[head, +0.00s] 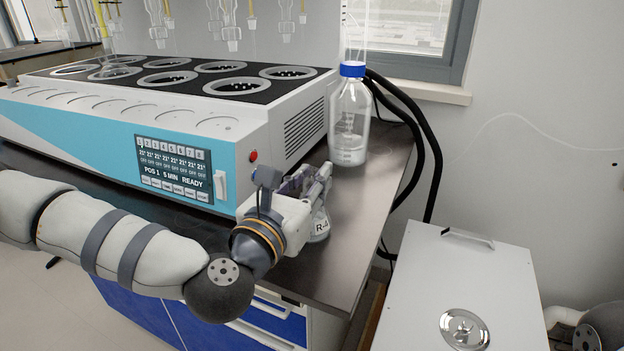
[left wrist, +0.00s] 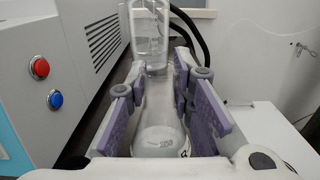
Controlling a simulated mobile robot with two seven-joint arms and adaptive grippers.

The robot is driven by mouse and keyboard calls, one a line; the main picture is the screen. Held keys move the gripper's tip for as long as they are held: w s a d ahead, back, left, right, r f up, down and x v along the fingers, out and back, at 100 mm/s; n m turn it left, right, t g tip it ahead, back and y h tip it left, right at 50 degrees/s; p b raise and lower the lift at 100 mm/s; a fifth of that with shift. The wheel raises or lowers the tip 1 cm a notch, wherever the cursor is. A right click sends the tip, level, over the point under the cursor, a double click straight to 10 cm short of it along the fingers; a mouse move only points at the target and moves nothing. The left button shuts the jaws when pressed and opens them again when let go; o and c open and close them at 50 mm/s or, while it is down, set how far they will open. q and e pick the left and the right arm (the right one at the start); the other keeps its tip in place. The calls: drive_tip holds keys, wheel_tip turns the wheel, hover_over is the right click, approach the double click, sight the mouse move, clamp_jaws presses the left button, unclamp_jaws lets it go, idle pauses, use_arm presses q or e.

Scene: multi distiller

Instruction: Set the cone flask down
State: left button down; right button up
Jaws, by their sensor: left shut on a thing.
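The cone flask (head: 320,226) is clear glass with a white label reading R-4. It stands roughly upright at the dark bench's right part, in front of the distiller. My left gripper (head: 312,188) is shut on it and hides much of its upper part in the head view. In the left wrist view the flask (left wrist: 158,122) lies between the purple finger pads of my left gripper (left wrist: 160,98). Its base appears at or just above the bench top; I cannot tell whether it touches. My right gripper is not in view.
The distiller (head: 232,133), with a blue panel and several round wells, stands left of the flask. A large blue-capped bottle (head: 349,125) stands behind it. Bare bench top (head: 352,210) lies to the right, up to the edge. A white lidded box (head: 455,275) is beyond that edge.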

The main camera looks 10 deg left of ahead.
use_arm(q)
drive_tip(key=c, duration=1.4)
unclamp_jaws()
drive_tip(key=shift+f, duration=0.1)
drive_tip(key=shift+s+r, duration=0.2)
drive_tip(key=shift+r, duration=0.05)
drive_tip(key=s, duration=0.3)
drive_tip(key=s+a, duration=0.1)
drive_tip(key=s, duration=0.1)
drive_tip(key=shift+s+a+f, duration=0.1)
drive_tip(key=shift+s, duration=0.3)
drive_tip(key=s+p, duration=0.2)
drive_tip(key=s+a+p, duration=0.1)
drive_tip(key=s+p, duration=0.1)
drive_tip(key=s, duration=0.1)
drive_tip(key=shift+s, duration=0.35)
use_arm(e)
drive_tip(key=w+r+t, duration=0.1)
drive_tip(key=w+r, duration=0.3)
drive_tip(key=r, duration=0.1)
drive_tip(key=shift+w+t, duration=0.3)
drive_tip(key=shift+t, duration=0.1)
